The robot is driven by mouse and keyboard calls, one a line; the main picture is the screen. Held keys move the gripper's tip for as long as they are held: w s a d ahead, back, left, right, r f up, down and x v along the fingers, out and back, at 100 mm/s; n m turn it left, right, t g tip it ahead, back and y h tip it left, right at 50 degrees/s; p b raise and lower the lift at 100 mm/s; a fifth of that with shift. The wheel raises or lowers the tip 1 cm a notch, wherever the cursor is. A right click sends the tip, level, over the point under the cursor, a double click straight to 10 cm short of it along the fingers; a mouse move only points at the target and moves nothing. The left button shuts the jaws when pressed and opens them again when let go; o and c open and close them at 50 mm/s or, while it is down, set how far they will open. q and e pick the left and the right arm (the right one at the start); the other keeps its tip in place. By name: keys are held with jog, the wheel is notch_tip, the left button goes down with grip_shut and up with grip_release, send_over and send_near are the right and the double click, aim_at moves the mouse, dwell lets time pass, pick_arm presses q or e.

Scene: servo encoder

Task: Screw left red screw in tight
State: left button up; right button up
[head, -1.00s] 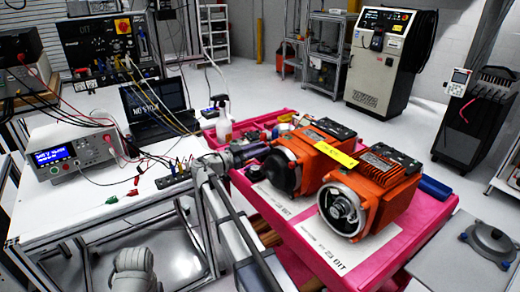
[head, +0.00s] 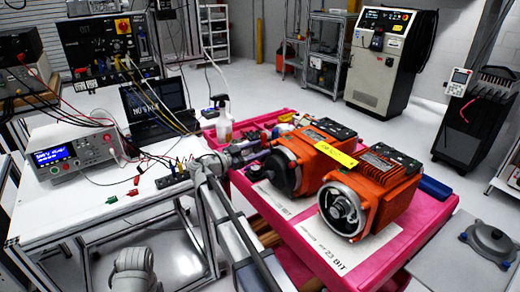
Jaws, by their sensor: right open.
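Two orange motors, a left one (head: 306,158) and a right one (head: 369,196), lie side by side on the pink cart top (head: 422,222). Each has a round end facing the front left, the left one dark and the right one silver. I cannot make out the left red screw at this size. My right gripper (head: 248,153) is open just left of the left motor's dark round end (head: 283,172), over the cart's left edge. Its fingers are small here, and I cannot tell whether they touch anything.
A white bench (head: 95,210) on the left holds a power supply (head: 73,153), a laptop (head: 152,107) and several thin cables. A spray bottle (head: 224,122) stands behind my right gripper. A grey plate (head: 487,240) is at the lower right.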

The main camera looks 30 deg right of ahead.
jog(key=a, duration=0.7)
jog(key=shift+s, duration=0.3)
jog(key=shift+a, duration=0.15)
jog(key=s+a+f+n+y+p, duration=0.2)
jog(key=s+a+f+n+y, duration=0.2)
jog(key=s+a+n, duration=0.3)
jog(key=s+a+f+n+g+y+p, duration=0.1)
jog(key=s+a+f+n+y+p, duration=0.2)
jog(key=s+a, duration=0.7)
jog(key=s+a+f+n+y+p, duration=0.3)
jog(key=s+a+f+n+y, duration=0.3)
jog(key=s+a+n+y, duration=0.3)
jog(key=a+n, duration=0.1)
jog(key=n, duration=0.3)
jog(key=shift+s+a+f+y, duration=0.2)
jog(key=shift+a+f+y, duration=0.2)
